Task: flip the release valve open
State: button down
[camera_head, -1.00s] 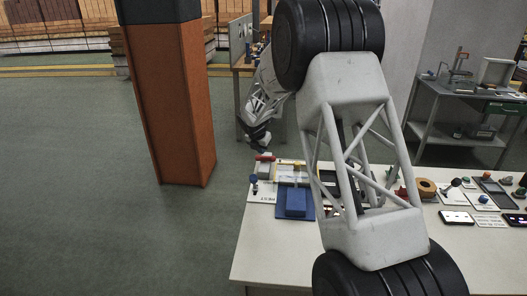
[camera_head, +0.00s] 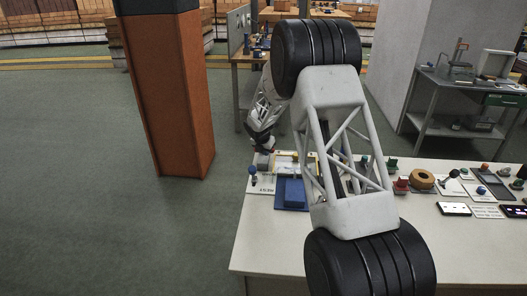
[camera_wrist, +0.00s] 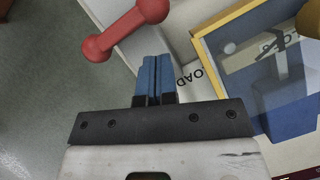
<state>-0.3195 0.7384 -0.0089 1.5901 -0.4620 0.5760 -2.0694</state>
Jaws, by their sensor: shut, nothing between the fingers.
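A red handle (camera_wrist: 125,29) with a rounded knob at each end lies diagonally at the top left of the wrist view; I take it for the release valve's lever. A pale block or plate shows beneath it. My gripper (camera_wrist: 156,62) has its blue fingers pressed together and empty. The fingertips are below and right of the handle in the picture, apart from it. In the head view my gripper (camera_head: 265,148) is over the far left corner of the table, and the handle cannot be made out clearly there.
A yellow-framed panel (camera_wrist: 214,35) stands close right of my fingers, with a blue block (camera_head: 293,191) near it. Several knobs and a tan ring (camera_head: 421,179) are farther right. The table's front left (camera_head: 270,240) is clear.

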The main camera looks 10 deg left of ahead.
jog(key=shift+w+d, duration=0.25)
jog(key=shift+w, duration=0.35)
jog(key=shift+w+d, duration=0.25)
jog(key=shift+w, duration=0.3)
jog(key=shift+w+d+n, duration=0.15)
jog(key=shift+d+n, duration=0.05)
jog(key=shift+n, duration=0.6)
jog(key=shift+w+d+f, duration=0.1)
jog(key=shift+w+d, duration=0.35)
jog(key=shift+w, duration=0.15)
dwell(0.6)
jog(key=shift+w+d, duration=0.15)
jog(key=shift+w, duration=1.3)
jog(key=shift+w+a+n+y, duration=0.25)
jog(key=shift+n+y, duration=0.15)
jog(key=shift+n, duration=0.1)
dwell(0.8)
